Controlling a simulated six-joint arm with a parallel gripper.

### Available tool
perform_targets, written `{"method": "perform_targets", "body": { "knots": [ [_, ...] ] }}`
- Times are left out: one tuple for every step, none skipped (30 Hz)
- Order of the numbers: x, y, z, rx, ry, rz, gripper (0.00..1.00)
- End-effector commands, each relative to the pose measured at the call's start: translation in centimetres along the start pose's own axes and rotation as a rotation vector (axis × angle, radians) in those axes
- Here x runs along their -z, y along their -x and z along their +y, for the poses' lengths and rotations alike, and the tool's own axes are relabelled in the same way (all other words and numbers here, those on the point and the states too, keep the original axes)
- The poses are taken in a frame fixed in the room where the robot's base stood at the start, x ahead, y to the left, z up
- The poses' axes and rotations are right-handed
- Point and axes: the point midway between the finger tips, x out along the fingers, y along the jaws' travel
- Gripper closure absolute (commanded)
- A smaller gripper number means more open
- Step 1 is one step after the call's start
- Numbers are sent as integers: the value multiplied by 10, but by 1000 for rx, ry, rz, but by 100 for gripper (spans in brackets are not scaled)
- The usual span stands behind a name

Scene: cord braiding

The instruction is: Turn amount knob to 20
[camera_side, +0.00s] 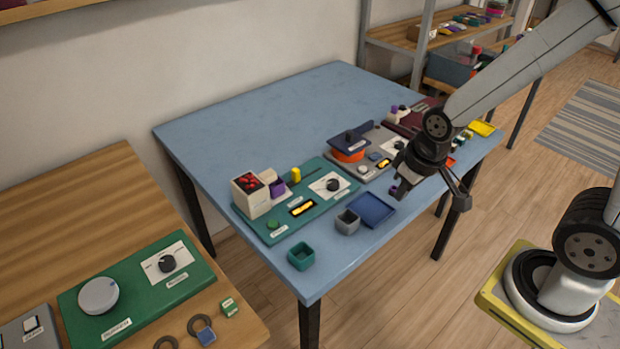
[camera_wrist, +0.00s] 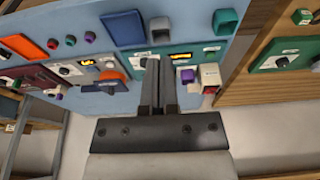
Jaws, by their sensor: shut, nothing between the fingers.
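Several knobs show, and their labels are too small to read, so I cannot tell which is the amount knob. A black knob (camera_side: 331,185) sits on a white plate on the green board (camera_side: 262,230), beside a lit yellow display (camera_side: 302,208). Another black knob (camera_side: 166,263) is on the green board on the wooden table. My gripper (camera_side: 402,188) is shut and empty, above the blue table's right part, apart from the knobs. In the wrist view my fingers (camera_wrist: 158,82) are together and cover part of the green board next to its display (camera_wrist: 181,57).
On the blue table (camera_side: 270,115) stand a blue tray (camera_side: 371,209), a grey box (camera_side: 347,222), a green box (camera_side: 301,256) and a beige dispenser (camera_side: 250,195). The table's far left is clear.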

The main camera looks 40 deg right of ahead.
Motion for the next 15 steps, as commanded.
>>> {"method": "perform_targets", "body": {
  "knots": [
    [0, 0, 0, 0, 0, 0, 100],
    [0, 0, 0, 0, 0, 0, 100],
    [0, 0, 0, 0, 0, 0, 100],
    [0, 0, 0, 0, 0, 0, 100],
    [0, 0, 0, 0, 0, 0, 94],
    [0, 0, 0, 0, 0, 0, 81],
    [0, 0, 0, 0, 1, 0, 71],
    [1, 0, 0, 0, 1, 0, 62],
    [3, 0, 0, 0, 3, -1, 49],
    [4, -1, 0, 0, 5, -2, 40],
    [6, -1, 1, -1, 8, -4, 30],
    [9, -2, 1, -1, 12, -6, 17],
    [12, -3, 2, -1, 16, -9, 13],
    [16, -4, 2, -1, 20, -11, 13],
    [21, -5, 3, -2, 29, -15, 13]
  ]
}}
